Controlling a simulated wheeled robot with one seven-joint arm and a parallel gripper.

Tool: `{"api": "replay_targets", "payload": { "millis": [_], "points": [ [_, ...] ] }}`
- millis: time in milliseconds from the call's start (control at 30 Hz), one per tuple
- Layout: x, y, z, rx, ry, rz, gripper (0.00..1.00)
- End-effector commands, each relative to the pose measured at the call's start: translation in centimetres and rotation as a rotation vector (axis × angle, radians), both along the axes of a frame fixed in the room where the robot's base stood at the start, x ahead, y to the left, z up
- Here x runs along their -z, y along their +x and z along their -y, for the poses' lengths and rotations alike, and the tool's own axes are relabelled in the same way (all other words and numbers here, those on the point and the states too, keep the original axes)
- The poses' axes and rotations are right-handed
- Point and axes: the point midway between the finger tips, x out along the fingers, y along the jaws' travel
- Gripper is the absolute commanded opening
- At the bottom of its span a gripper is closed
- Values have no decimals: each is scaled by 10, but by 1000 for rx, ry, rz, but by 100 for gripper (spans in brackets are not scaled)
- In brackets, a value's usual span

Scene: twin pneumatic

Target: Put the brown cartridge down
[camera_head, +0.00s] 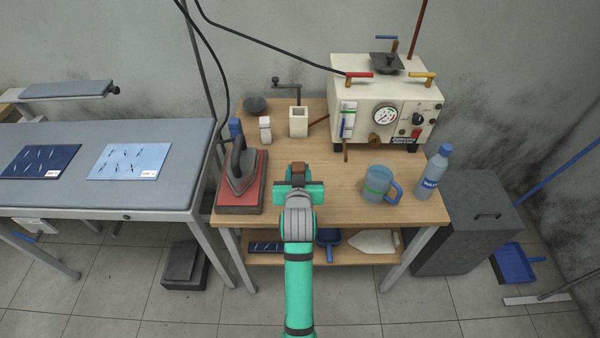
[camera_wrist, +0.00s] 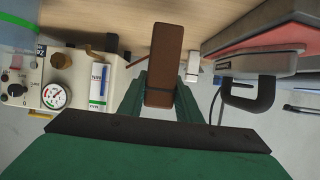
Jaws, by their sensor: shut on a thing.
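The brown cartridge (camera_wrist: 166,50) is a long block held between the green fingers of my gripper (camera_wrist: 162,98). In the head view the brown cartridge (camera_head: 298,169) shows just beyond my gripper (camera_head: 297,187), over the middle of the wooden table (camera_head: 335,205). My gripper is shut on it. I cannot tell whether its far end touches the table top. My gripper and arm hide the table directly below and in front of it.
An iron (camera_head: 241,170) on a red-topped base stands left of my gripper. A blue mug (camera_head: 380,183) and a water bottle (camera_head: 435,172) stand right. The cream machine (camera_head: 385,105) with a gauge is behind. Bare wood lies between gripper and mug.

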Motion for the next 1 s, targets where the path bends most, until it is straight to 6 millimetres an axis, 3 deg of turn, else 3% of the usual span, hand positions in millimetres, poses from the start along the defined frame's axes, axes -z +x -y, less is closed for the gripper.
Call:
{"api": "replay_targets", "payload": {
  "millis": [167, 433, 867, 900, 967, 1000],
  "points": [
    [10, 3, 6, 8, 0, 0, 5],
    [42, 5, 6, 9, 0, 0, 5],
    [47, 5, 6, 9, 0, 0, 5],
    [48, 5, 6, 9, 0, 0, 38],
    [47, 5, 6, 8, 0, 0, 50],
    [47, 5, 6, 8, 0, 0, 50]
  ]
}}
